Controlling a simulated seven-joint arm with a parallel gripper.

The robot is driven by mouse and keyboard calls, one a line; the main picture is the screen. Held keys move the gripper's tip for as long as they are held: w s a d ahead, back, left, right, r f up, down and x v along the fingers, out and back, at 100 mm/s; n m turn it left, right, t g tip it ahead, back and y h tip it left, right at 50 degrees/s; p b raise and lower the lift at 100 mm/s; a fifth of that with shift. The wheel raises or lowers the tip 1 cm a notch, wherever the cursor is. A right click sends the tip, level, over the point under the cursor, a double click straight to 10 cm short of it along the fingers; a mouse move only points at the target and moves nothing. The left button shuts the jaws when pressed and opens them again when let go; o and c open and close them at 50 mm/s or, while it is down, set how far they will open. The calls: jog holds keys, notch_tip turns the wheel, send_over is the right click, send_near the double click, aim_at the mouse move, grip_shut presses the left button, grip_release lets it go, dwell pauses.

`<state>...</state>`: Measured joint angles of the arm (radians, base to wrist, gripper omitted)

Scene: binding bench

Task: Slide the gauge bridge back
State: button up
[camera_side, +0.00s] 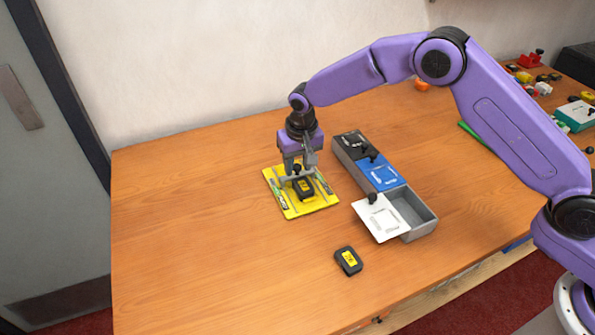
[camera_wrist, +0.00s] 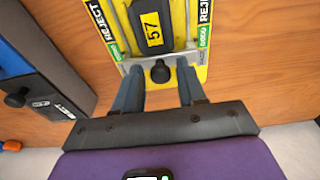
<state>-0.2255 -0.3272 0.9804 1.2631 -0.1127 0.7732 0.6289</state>
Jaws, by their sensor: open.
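The yellow gauge board (camera_side: 291,206) lies flat on the table, with GOOD and REJECT strips along its sides in the wrist view. The grey gauge bridge (camera_wrist: 140,63) spans the board and carries a black knob (camera_wrist: 160,72). My gripper (camera_wrist: 158,69) is open, pointing down over the board, with its fingers on either side of the knob and small gaps visible. A black block with a yellow label (camera_side: 305,188) sits on the board beside the bridge; in the wrist view its label (camera_wrist: 153,28) looks like 57. In the side view my fingers partly hide the bridge.
A grey box (camera_side: 425,232) stands right of the board with black (camera_side: 353,141), blue (camera_side: 382,174) and white (camera_side: 378,218) lids. The white lid is off to the side, exposing an empty compartment. Another black block (camera_side: 348,261) lies in front. The table's left is clear.

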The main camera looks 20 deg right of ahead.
jog(key=c, duration=0.6)
jog(key=shift+o, duration=0.2)
jog(key=shift+w, duration=1.25)
jog(key=o, duration=0.4)
jog(key=shift+o, duration=0.2)
